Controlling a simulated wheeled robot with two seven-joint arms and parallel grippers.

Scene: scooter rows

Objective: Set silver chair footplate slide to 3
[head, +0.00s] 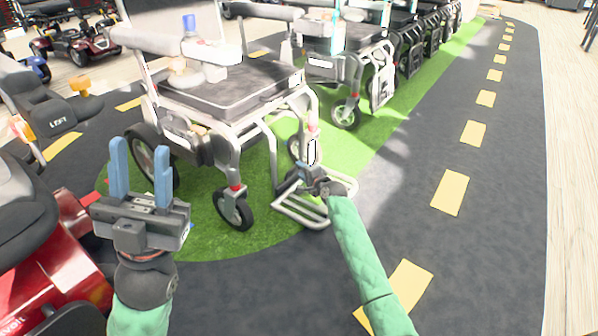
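The silver chair (230,95) is a wheelchair with a silver frame and a dark seat, standing on green carpet. Its footplate (300,213) is a silver tubular frame low at the chair's front. A small pale upright part with a dark outline (312,150) shows on the front leg tubing just above my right gripper. I cannot read any slide setting. My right gripper (308,170) is at the front tubing above the footplate; its fingers are small and partly hidden, so contact is unclear. My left gripper (141,165) is open and empty, fingers pointing up, left of the chair.
A red scooter (60,262) stands close at the left, beside my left arm. A second silver chair (345,62) and a row of dark chairs (405,35) stand behind. The dark path (440,130) with yellow dashes at the right is clear.

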